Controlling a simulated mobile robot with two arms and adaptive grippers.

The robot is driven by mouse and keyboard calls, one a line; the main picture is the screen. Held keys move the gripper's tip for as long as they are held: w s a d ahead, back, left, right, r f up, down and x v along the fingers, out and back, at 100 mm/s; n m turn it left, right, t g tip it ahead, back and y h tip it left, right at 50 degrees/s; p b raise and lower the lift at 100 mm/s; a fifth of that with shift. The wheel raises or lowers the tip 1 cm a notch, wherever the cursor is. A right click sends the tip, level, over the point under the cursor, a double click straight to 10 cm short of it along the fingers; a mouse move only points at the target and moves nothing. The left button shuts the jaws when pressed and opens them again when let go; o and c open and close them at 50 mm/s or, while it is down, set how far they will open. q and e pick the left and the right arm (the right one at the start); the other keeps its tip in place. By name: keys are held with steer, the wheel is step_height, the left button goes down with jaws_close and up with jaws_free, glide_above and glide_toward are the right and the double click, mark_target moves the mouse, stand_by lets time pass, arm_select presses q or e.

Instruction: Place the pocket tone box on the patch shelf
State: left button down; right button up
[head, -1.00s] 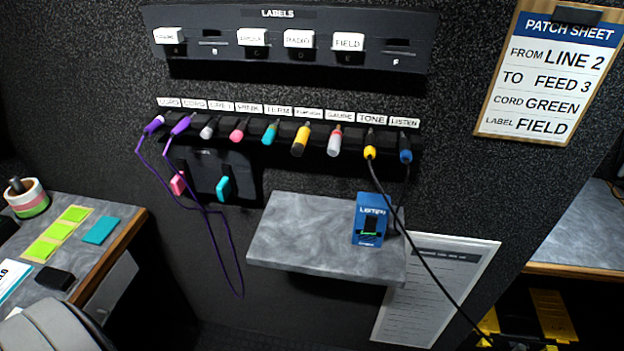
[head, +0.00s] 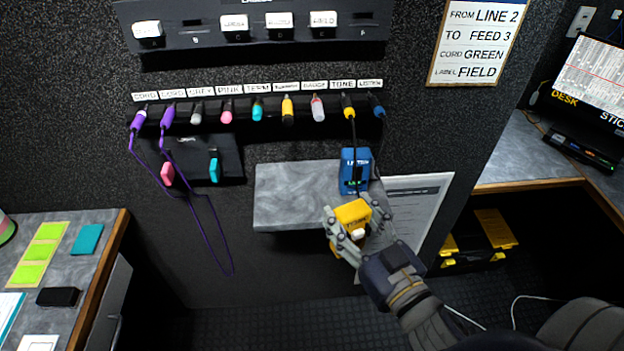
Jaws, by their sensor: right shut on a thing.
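My right gripper (head: 352,226) is shut on a yellow box (head: 353,213), the pocket tone box, with a white knob on its face. It holds the box just in front of the right part of the grey patch shelf (head: 290,195). I cannot tell whether the box touches the shelf edge. A dark cord runs up from the box area to the yellow-tipped plug (head: 348,107) under the TONE label. A blue LISTEN box (head: 354,168) stands on the shelf's right end, just behind the yellow box. My left gripper is not in view.
The left and middle of the shelf are bare. Several plugs hang in a rack (head: 235,115) above it. A purple cord (head: 207,225) loops down left of the shelf. A desk (head: 95,235) stands at the left, a printed sheet (head: 425,210) behind my gripper.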

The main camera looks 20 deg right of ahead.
mark_target(350, 203)
steer(key=r, duration=0.1)
steer(key=w+r, duration=0.1)
steer(key=shift+d+r+y+p, duration=0.1)
steer(key=shift+r+y+p, duration=0.2)
steer(key=shift+p, duration=0.05)
steer(key=shift+w+r, duration=0.15)
steer(key=shift+w, duration=0.2)
steer(key=shift+w+a+f+p, duration=0.3)
steer(key=shift+w+f+p, duration=0.35)
steer(key=shift+w, duration=2.25)
steer(key=shift+w+a+f+p, duration=0.35)
steer(key=shift+w+f+p, duration=0.3)
steer(key=shift+w, duration=2.2)
steer(key=shift+w+a+f+p, duration=0.3)
steer(key=shift+w+f+p, duration=0.35)
steer(key=shift+w, duration=2.25)
steer(key=shift+f, duration=0.2)
steer(key=o, duration=0.9)
steer(key=shift+r, duration=0.1)
steer(key=shift+c, duration=0.2)
